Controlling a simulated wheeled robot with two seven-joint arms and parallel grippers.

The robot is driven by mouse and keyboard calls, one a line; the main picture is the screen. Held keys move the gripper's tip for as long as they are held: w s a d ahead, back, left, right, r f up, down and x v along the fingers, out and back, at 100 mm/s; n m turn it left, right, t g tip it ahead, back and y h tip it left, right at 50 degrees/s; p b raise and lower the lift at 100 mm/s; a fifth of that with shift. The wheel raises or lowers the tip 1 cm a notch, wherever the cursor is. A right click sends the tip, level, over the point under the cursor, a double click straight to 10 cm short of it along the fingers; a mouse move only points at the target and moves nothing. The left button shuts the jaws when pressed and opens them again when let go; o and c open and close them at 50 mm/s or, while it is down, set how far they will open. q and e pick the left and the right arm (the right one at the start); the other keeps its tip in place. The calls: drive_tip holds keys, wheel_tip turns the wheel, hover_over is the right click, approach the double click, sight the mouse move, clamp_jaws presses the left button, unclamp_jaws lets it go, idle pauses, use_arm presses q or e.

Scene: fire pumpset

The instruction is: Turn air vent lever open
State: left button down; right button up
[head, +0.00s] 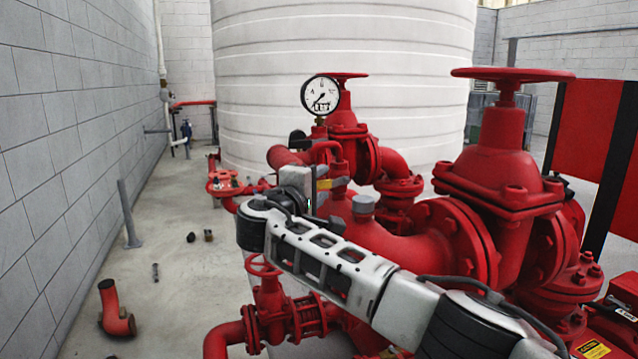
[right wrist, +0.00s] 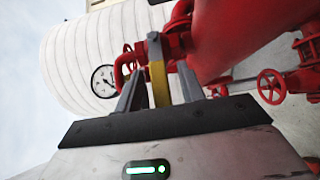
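The air vent lever (right wrist: 158,84) is a yellow handle with a grey end at the red pipe in the right wrist view. In the head view a small yellow part of it (head: 324,184) shows beside my right gripper (head: 316,190). In the right wrist view my right gripper (right wrist: 161,76) has its two grey fingers apart, one on each side of the lever. Gaps seem to show between the fingers and the handle. The head view hides most of the lever behind the gripper. My left gripper is in neither view.
A pressure gauge (head: 320,95) stands just above and behind the gripper. Red pipes and a large valve (head: 500,150) crowd the right side. A small handwheel (head: 263,265) sits below my right arm. Open floor lies left, with a loose red elbow pipe (head: 115,308).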

clamp_jaws()
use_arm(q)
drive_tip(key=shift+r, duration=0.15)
